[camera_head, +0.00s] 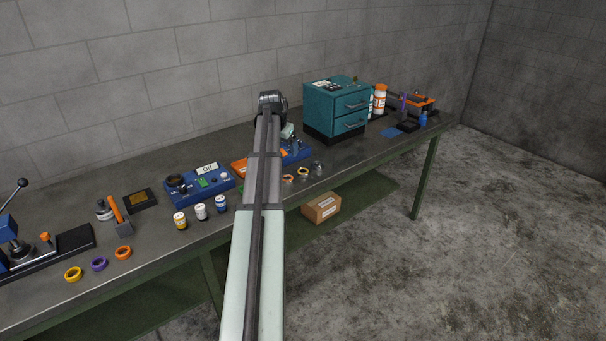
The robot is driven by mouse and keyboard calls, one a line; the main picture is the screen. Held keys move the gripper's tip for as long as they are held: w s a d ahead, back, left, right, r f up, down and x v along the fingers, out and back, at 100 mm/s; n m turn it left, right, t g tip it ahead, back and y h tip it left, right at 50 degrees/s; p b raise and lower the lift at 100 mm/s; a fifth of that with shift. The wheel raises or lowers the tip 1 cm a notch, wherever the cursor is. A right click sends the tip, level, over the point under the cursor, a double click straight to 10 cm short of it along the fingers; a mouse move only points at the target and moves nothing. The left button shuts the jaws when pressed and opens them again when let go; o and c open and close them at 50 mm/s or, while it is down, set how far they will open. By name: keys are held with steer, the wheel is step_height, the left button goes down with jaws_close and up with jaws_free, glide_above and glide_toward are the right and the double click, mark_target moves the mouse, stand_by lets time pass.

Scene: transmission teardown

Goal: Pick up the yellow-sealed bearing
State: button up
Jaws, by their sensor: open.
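Three small bearings sit in a row near the front edge of the bench, just right of my arm. The middle one (303,171) has a yellow ring and looks like the yellow-sealed bearing. The left one (289,178) looks orange and the right one (318,168) looks grey. My arm reaches up the middle of the view to a dark joint over the bench.
A teal drawer cabinet (336,108) stands behind the bearings. A blue tray (196,187), an orange piece (239,167) and small jars (201,211) lie left of them. Yellow (73,274), purple (99,264) and orange (123,252) rings lie far left. A cardboard box (321,207) is below.

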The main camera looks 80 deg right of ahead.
steer(key=s+d, duration=0.1)
steer(key=s, duration=0.3)
glide_above(303, 173)
steer(key=w+a, duration=0.1)
steer(key=shift+g, duration=0.4)
step_height(303, 173, down, 7)
steer(key=shift+w+a+f, duration=0.1)
steer(key=shift+a, duration=0.05)
steer(key=shift+x, duration=3.05)
steer(key=shift+a, duration=0.15)
steer(key=shift+c, duration=0.3)
steer(key=c, duration=1.2)
steer(key=shift+o, duration=0.2)
